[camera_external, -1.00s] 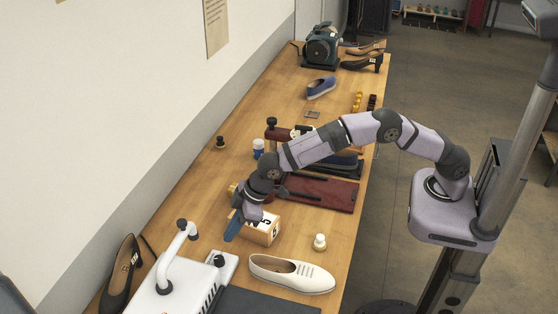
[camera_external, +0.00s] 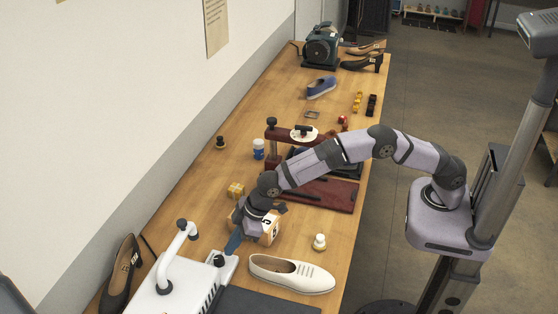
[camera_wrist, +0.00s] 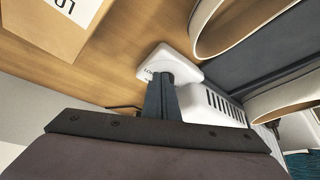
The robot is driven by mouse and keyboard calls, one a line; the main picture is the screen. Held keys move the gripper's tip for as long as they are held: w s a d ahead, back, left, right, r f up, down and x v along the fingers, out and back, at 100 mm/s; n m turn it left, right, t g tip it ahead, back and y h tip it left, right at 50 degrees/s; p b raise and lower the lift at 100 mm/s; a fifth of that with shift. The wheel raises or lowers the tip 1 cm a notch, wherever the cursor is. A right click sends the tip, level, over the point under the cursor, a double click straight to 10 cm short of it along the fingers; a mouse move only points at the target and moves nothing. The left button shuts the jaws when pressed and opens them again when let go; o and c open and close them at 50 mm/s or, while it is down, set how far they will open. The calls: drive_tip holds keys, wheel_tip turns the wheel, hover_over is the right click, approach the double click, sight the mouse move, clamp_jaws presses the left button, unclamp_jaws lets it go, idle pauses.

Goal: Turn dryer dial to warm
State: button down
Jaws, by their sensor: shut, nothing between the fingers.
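The dryer (camera_external: 168,297) is a white machine with vents and a bent white pipe at the lower left of the external view. Its black dial (camera_external: 219,260) sits on a white corner panel. In the wrist view, this panel (camera_wrist: 181,68) shows dark lettering, only partly readable. My gripper (camera_external: 231,250) is shut and empty, pointing down just right of the dial and close to it. In the wrist view my closed fingers (camera_wrist: 160,82) overlap the panel and largely hide the dial. I cannot tell whether they touch it or where it points.
A cream shoe (camera_external: 290,274) lies right of the dryer. A numbered wooden block (camera_external: 269,232) is beside my wrist. A small brass block (camera_external: 236,190) and a white knob-shaped piece (camera_external: 319,242) stand nearby. A black shoe (camera_external: 121,275) is at the left.

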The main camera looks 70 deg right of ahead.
drive_tip(key=shift+f, duration=0.6)
drive_tip(key=shift+w+a+r, duration=0.1)
drive_tip(key=shift+a, duration=0.1)
idle(0.5)
drive_tip(key=shift+s+a, duration=0.4)
drive_tip(key=shift+a, duration=0.1)
drive_tip(key=shift+s+d, duration=0.25)
drive_tip(key=shift+s, duration=0.1)
idle(0.4)
wheel_tip(320, 180, up, 6)
drive_tip(key=p, duration=0.4)
idle(0.4)
